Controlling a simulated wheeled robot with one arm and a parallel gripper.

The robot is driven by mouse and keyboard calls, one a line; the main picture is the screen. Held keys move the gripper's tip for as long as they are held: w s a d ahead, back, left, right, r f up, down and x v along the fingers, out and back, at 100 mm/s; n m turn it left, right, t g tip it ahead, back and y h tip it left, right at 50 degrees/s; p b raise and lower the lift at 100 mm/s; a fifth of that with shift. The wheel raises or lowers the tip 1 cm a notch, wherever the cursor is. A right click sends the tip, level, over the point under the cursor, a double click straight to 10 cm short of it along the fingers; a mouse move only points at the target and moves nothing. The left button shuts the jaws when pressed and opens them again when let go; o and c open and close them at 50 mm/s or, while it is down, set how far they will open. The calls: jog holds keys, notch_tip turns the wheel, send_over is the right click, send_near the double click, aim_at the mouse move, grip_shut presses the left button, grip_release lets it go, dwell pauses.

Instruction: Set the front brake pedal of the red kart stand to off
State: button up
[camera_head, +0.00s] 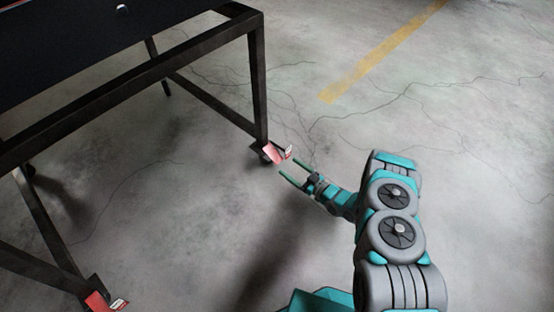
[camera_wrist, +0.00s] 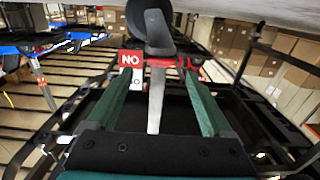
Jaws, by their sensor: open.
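A dark-framed stand (camera_head: 255,80) fills the upper left of the head view. The wrist view looks upside down. In it, red brake parts (camera_wrist: 187,63) and a red plate with white letters (camera_wrist: 131,58) sit at a dark caster wheel (camera_wrist: 150,22), around the open fingertips (camera_wrist: 160,76). Contact with the pedal cannot be told.
Another red pedal (camera_head: 97,301) with a label is at the stand's lower left foot. A small white object (camera_head: 122,9) lies on the dark top. The concrete floor right of the stand is clear, with a yellow line (camera_head: 380,55). Boxes (camera_wrist: 270,60) on shelving show in the wrist view.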

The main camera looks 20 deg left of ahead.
aim_at(278, 159)
jog(key=shift+b+x, duration=0.5)
jog(key=shift+x, duration=3.3)
jog(key=shift+s, duration=0.1)
grip_shut()
